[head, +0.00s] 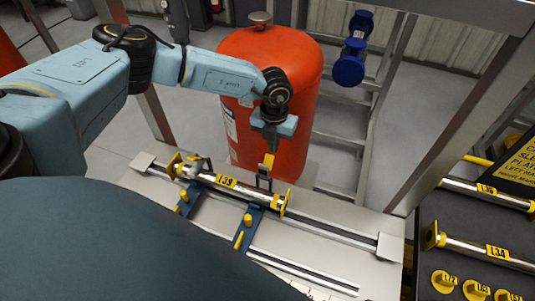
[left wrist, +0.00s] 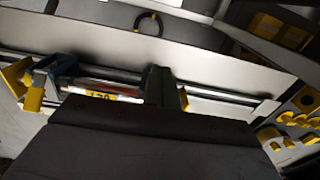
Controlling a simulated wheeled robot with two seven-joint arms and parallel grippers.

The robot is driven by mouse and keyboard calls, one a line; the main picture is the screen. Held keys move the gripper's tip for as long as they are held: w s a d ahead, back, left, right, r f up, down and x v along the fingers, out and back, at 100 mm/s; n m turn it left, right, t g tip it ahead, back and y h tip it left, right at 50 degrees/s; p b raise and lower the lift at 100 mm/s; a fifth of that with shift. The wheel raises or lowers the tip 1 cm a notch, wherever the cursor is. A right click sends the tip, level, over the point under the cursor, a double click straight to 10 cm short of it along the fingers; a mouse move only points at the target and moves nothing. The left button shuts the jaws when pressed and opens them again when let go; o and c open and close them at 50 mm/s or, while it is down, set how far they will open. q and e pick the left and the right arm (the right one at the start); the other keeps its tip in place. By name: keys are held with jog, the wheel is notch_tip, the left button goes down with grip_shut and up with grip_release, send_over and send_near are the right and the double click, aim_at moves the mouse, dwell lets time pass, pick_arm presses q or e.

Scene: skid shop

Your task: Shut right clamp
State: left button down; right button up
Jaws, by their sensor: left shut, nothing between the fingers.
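The silver tube (head: 213,183) with a yellow label lies across two blue clamps on the bench. The right clamp (head: 254,214) has a blue base and yellow knobs; a dark upright loop stands at its far end. My left gripper (head: 269,151) points down beside that loop and a yellow tab, its fingers shut and empty. Whether it touches the clamp is unclear. The left clamp (head: 183,203) is near the tube's yellow left end. In the left wrist view, the tube (left wrist: 108,88) runs behind a dark block that hides its near side. My right gripper is not visible.
A large red tank (head: 275,60) stands just behind the bench (head: 330,255). A metal post (head: 470,105) rises at the right. A dark rack (head: 430,285) with more tubes and yellow discs is at the far right. Rails run along the bench.

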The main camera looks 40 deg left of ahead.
aim_at(267, 156)
pick_arm(q)
jog(key=shift+s+d+p, duration=0.15)
jog(key=shift+s+p, duration=0.35)
jog(key=shift+s, duration=0.2)
jog(key=shift+s+d+p, duration=0.15)
jog(key=shift+s+p, duration=0.3)
jog(key=shift+s, duration=0.2)
jog(key=shift+s+d+p, duration=0.2)
jog(key=shift+s+p, duration=0.6)
jog(key=shift+s, duration=0.15)
jog(key=shift+s+d, duration=0.1)
jog(key=shift+s, duration=0.3)
